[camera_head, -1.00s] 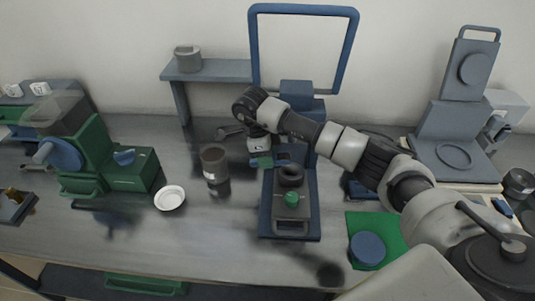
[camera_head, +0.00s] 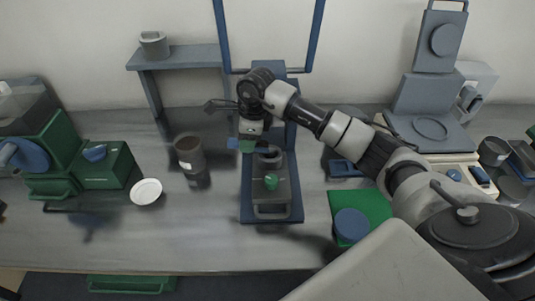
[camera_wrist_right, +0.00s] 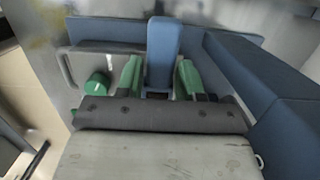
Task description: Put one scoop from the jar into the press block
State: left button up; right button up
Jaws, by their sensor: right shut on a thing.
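The jar (camera_head: 190,155) is a dark brown open cylinder standing left of the press. The press block (camera_head: 285,190) is grey, with a dark ring on top and a green knob in front, on a blue base. My right gripper (camera_head: 247,146) hangs beside the ring, slightly up and left of it in the head view. In the right wrist view its green fingers (camera_wrist_right: 160,78) are shut on a blue handle-like piece (camera_wrist_right: 163,45), perhaps the scoop's handle. No scoop bowl or contents can be made out. The green knob (camera_wrist_right: 97,86) shows left of the fingers. My left gripper is not in view.
A white dish (camera_head: 146,191) and a green machine (camera_head: 105,165) are at left. A blue frame (camera_head: 222,40) rises behind the press. A green mat (camera_head: 375,205) with a blue round lid (camera_head: 351,225) and a balance (camera_head: 430,128) are at right. The table front left of the press is clear.

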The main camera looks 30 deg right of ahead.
jog(key=shift+d+r+y, duration=0.1)
jog(key=shift+y, duration=0.2)
jog(key=shift+s+d+r+t+y+b, duration=0.3)
jog(key=shift+t+y+b, duration=0.35)
jog(key=shift+b, duration=0.4)
jog(key=shift+d+r+y, duration=0.1)
jog(key=shift+r+y, duration=0.15)
jog(key=shift+s+d+t+y+b, duration=0.15)
jog(key=shift+t+y+b, duration=0.3)
jog(key=shift+b, duration=0.55)
jog(key=shift+s+d+r+t+y+b, duration=0.1)
jog(key=shift+d+r+t+y+b, duration=0.15)
jog(key=shift+y+b, duration=0.5)
jog(key=shift+r, duration=0.1)
